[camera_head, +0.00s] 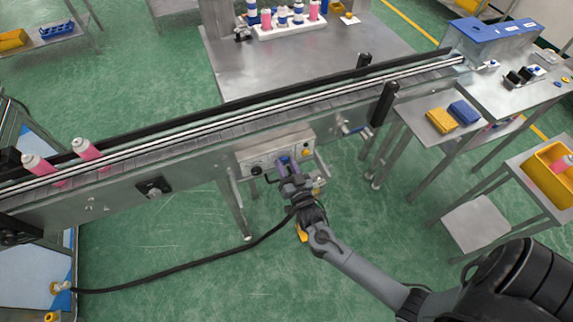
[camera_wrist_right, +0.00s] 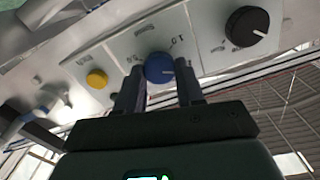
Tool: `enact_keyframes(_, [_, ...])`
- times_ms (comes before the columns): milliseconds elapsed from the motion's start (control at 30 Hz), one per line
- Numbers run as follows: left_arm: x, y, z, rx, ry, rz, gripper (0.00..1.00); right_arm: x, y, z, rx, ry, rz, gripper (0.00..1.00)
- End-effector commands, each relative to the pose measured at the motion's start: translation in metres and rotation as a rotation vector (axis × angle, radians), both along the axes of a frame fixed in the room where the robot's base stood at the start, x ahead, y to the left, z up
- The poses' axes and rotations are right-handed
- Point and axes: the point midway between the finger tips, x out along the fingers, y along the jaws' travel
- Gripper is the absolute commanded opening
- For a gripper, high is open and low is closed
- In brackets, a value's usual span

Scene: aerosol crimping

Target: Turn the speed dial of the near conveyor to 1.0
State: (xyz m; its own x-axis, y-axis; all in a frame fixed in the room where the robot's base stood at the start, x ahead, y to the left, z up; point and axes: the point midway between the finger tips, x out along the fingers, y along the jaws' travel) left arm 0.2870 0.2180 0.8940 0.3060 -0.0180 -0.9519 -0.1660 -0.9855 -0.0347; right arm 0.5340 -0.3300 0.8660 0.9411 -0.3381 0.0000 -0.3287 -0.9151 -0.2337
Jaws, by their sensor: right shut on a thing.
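The near conveyor (camera_head: 130,178) runs across the head view, with a control panel (camera_head: 258,160) on its front side. In the right wrist view a blue dial (camera_wrist_right: 159,68) sits on the panel between my fingers, with printed marks around it, one reading 1.0. A white line on the dial shows toward the right. My left gripper is not in view.
A black knob (camera_wrist_right: 246,26) and a yellow button (camera_wrist_right: 97,78) flank the dial on the panel. Two pink-and-white cans (camera_head: 85,148) stand on the conveyor at left.

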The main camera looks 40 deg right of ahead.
Motion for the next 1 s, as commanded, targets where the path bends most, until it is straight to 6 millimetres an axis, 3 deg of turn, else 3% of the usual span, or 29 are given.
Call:
enact_keyframes(600, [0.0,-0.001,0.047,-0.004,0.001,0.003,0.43,0.001,0.002,0.003,-0.484,0.176,0.001,0.07])
enact_keyframes(1000, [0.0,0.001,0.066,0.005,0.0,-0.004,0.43,0.001,0.002,0.001,-0.789,0.284,0.001,0.07])
